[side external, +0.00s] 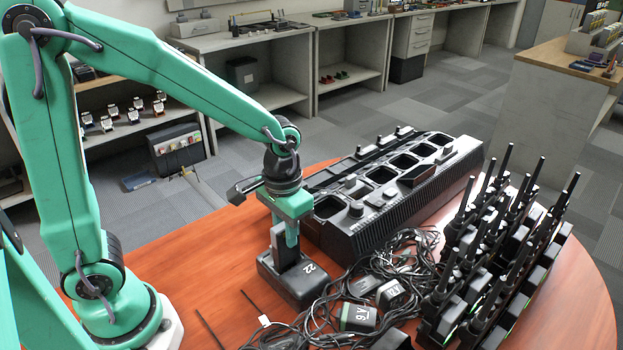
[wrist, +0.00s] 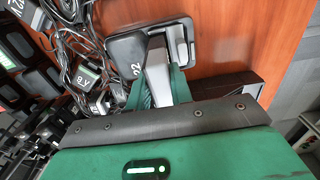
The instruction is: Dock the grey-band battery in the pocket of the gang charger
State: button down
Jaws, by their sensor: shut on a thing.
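My gripper (side external: 288,232) points down over a black single charger base marked 22 (side external: 293,284), which stands on the table in front of the gang charger. The gripper is shut on an upright battery, seen as a dark slab (side external: 275,246) in the side view and as a grey face (wrist: 158,72) between the green fingers in the wrist view. The battery's lower end is at the base, and I cannot tell whether it is seated or clear. Its band is not clearly visible. The gang charger (side external: 345,228) is a long black unit with a row of open pockets, behind and right of my gripper.
Tangled black cables (side external: 400,258) and loose batteries marked with codes (side external: 358,317) lie right of the base. Several radios with upright antennas (side external: 490,270) stand in rows at the right. The orange-brown table (side external: 190,262) is mostly clear on the left.

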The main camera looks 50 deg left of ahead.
jog(key=s+d+r, duration=0.6)
jog(key=s+d, duration=0.1)
jog(key=d, duration=0.1)
jog(key=shift+s+d+r, duration=0.3)
jog(key=shift+s+r, duration=0.05)
jog(key=shift+r, duration=0.05)
dwell(0.5)
jog(key=w+a+r, duration=0.1)
jog(key=w+r, duration=0.1)
jog(key=w, duration=0.7)
jog(key=w+a+r, duration=0.1)
jog(key=w+r, duration=0.1)
jog(key=w, duration=0.8)
jog(key=w+a, duration=0.9)
jog(key=w, duration=0.5)
jog(key=shift+a+f, duration=0.35)
jog(key=shift+f, duration=0.15)
